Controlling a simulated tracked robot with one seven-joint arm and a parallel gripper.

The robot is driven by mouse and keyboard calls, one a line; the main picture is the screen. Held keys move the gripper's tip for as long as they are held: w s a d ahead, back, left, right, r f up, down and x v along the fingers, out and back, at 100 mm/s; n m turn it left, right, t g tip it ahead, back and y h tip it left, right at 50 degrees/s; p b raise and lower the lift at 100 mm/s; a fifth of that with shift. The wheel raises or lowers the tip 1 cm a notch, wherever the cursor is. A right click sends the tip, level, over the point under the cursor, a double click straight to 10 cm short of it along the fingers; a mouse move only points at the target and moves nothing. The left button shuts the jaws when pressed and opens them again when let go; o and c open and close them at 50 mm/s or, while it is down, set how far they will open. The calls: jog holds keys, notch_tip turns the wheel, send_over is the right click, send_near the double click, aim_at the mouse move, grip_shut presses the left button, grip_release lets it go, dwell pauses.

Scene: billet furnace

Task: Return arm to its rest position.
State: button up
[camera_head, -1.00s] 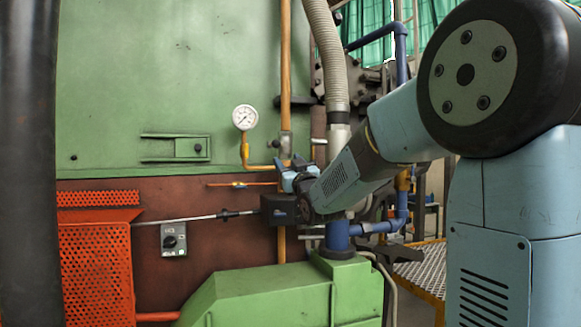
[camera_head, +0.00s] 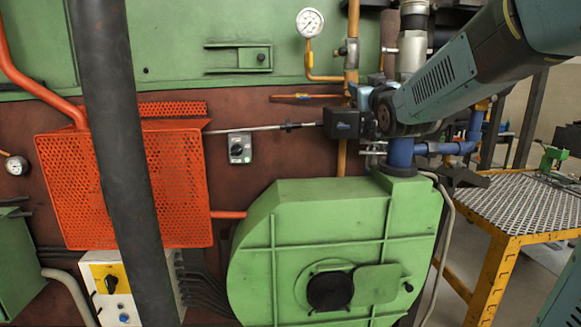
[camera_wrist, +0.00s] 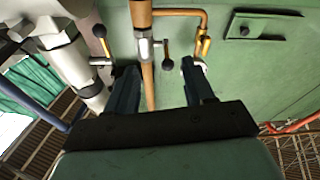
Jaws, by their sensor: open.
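My gripper (camera_wrist: 160,82) shows in the wrist view with its two dark blue fingers spread wide and nothing held between them. A vertical orange pipe with a valve fitting (camera_wrist: 145,45) shows beyond the gap between the fingers. In the head view my arm reaches in from the upper right. Its wrist end is beside the same vertical pipe (camera_head: 352,30), below the pressure gauge (camera_head: 310,22). The fingers are mostly hidden there behind the wrist and a black box (camera_head: 342,124). I cannot tell whether any finger touches the pipe.
A green round housing (camera_head: 290,225) stands below the arm. An orange perforated guard (camera_head: 180,185) is at left. A yellow-framed grating table (camera_head: 525,205) is at right.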

jog(key=s+d+f+m+g+h, duration=0.1)
jog(key=s+f+g, duration=0.6)
jog(key=s, duration=0.9)
jog(key=s+d+f+m+g+h, duration=0.1)
jog(key=s+f+g, duration=0.6)
jog(key=s+f, duration=0.7)
jog(key=s+d+m, duration=0.1)
jog(key=s, duration=0.2)
jog(key=shift+s+f+g, duration=0.15)
jog(key=shift+f+g, duration=0.1)
jog(key=shift+g, duration=0.05)
jog(key=shift+c, duration=0.2)
